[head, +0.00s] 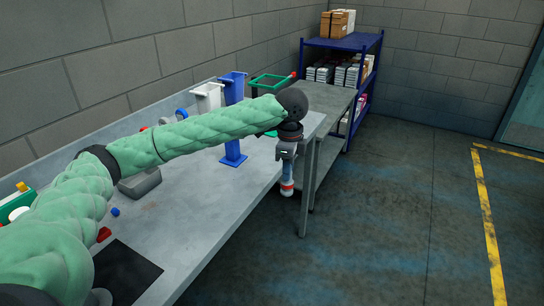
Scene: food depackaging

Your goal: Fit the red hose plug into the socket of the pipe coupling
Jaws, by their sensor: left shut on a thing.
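My left arm reaches across the table, and my left gripper (287,172) hangs pointing down just past the table's right edge. It is shut on a small red and pale piece, which I take to be the red hose plug (287,187); the fingers hide part of it. It is held apart from the table, over the floor side. I cannot pick out the pipe coupling or its socket for sure. My right gripper is not in view.
The grey table (195,220) holds a blue stand (232,150), a white stand (207,97), a green-rimmed crate (270,82), a grey block (139,184), a small red piece (104,234) and a black mat (125,274). A blue shelf (342,44) stands behind. The floor at right is clear.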

